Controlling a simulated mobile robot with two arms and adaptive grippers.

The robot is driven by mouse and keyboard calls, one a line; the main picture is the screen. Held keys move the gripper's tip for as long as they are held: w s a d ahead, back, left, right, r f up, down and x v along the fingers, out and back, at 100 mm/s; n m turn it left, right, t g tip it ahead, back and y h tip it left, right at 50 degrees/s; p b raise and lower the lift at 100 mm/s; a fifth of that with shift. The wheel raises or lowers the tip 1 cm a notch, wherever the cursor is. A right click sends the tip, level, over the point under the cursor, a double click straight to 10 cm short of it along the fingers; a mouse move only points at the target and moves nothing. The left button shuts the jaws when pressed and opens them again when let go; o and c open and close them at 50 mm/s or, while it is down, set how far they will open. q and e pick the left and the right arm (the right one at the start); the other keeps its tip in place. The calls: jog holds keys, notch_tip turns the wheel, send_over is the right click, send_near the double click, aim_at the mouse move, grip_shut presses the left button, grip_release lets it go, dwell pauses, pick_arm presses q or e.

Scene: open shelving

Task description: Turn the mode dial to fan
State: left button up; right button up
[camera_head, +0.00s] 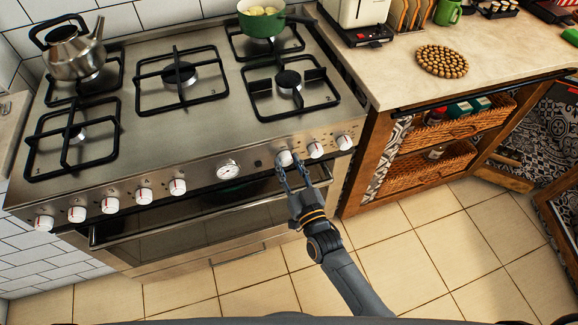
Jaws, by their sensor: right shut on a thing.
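The stove (130,165) has a row of white knobs with red marks along its front panel. Right of the round white gauge (228,169) are three knobs: one at my gripper (284,158), a middle one (315,149) and one at the far right (344,142). My right gripper (291,174) reaches up from below and is shut on the knob nearest the gauge, with a finger on either side of it. Any lettering that would tell the mode dial or its fan setting is too small to read. My left gripper is not in view.
The oven handle (150,226) runs below the knobs. A kettle (75,50) and a green pot (262,22) stand on back burners. A wooden counter with wicker baskets (440,170) adjoins at right. The tiled floor in front is clear.

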jog(key=m+b, duration=0.1)
jog(key=m, duration=0.6)
jog(key=shift+f+h, duration=0.2)
jog(key=shift+h, duration=0.2)
jog(key=m+h, duration=0.1)
jog(key=m, duration=0.4)
jog(key=shift+m+t+b, duration=0.3)
jog(key=shift+m+b, duration=0.05)
jog(key=shift+m, duration=0.35)
jog(key=o, duration=1.2)
jog(key=v, duration=1.2)
jog(key=shift+s+r, duration=0.1)
